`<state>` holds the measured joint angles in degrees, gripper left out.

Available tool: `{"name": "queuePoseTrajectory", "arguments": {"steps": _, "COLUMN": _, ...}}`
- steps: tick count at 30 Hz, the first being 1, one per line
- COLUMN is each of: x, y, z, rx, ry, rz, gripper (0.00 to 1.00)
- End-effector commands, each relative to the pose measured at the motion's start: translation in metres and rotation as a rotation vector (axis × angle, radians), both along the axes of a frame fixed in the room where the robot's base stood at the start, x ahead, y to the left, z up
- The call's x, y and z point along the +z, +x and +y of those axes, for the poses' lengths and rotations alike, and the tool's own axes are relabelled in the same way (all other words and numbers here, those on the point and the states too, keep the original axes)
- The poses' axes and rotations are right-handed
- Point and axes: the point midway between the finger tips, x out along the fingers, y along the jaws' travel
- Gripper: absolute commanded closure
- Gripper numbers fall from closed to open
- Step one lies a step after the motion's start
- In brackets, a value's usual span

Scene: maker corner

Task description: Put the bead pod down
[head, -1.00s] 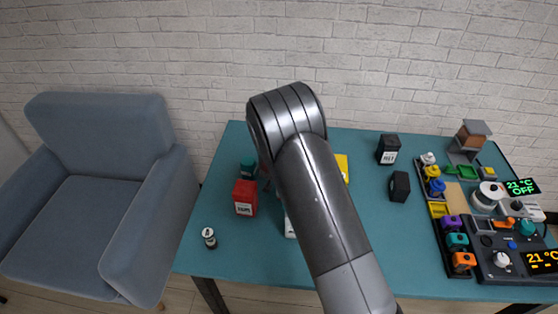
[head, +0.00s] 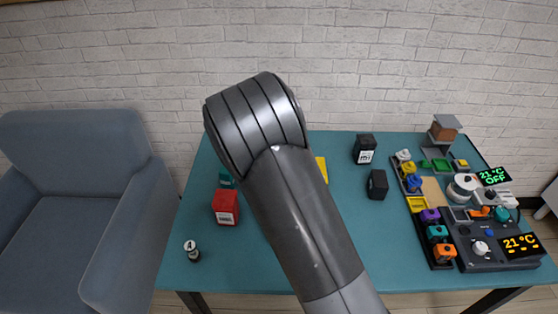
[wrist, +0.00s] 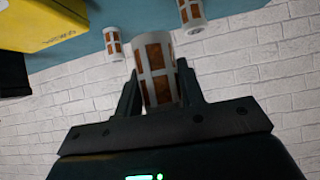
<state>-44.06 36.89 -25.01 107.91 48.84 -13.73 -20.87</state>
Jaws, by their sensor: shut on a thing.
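In the wrist view my gripper (wrist: 157,84) is shut on a cylinder with a white frame and orange-brown panels, which I take for the bead pod (wrist: 155,55). The pod sits between the two fingers, its far end sticking out past them. Two similar cylinders show beyond it: one at upper left (wrist: 113,42) and one at the top (wrist: 190,14). Whether the held pod touches anything cannot be told. In the head view my arm hides the gripper and the pod.
The teal table (head: 345,240) has a red box (head: 226,207), a small A-marked item (head: 192,251) and two black boxes (head: 365,149) (head: 377,185). A dark tray (head: 440,260) and control panel crowd its right end. A yellow box (wrist: 45,22) is near. A blue armchair (head: 70,200) stands left.

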Motion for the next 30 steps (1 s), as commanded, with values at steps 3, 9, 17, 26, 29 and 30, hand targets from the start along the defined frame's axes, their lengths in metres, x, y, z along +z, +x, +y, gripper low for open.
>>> {"name": "queuePoseTrajectory", "arguments": {"steps": 3, "x": 0.014, "y": -0.001, "z": -0.045, "rx": -0.072, "ry": -0.005, "rz": -0.006, "gripper": 0.88}}
{"name": "queuePoseTrajectory", "arguments": {"steps": 9, "x": 0.037, "y": -0.018, "z": -0.149, "rx": -0.250, "ry": -0.009, "rz": -0.012, "gripper": 0.88}}
{"name": "queuePoseTrajectory", "arguments": {"steps": 17, "x": 0.054, "y": -0.058, "z": -0.256, "rx": -0.448, "ry": -0.001, "rz": -0.005, "gripper": 0.88}}
{"name": "queuePoseTrajectory", "arguments": {"steps": 26, "x": 0.054, "y": -0.076, "z": -0.288, "rx": -0.529, "ry": 0.003, "rz": 0.002, "gripper": 0.88}}
{"name": "queuePoseTrajectory", "arguments": {"steps": 29, "x": 0.042, "y": -0.068, "z": -0.272, "rx": -0.527, "ry": 0.001, "rz": 0.003, "gripper": 0.88}}
{"name": "queuePoseTrajectory", "arguments": {"steps": 30, "x": 0.037, "y": -0.063, "z": -0.264, "rx": -0.527, "ry": 0.001, "rz": 0.002, "gripper": 0.88}}
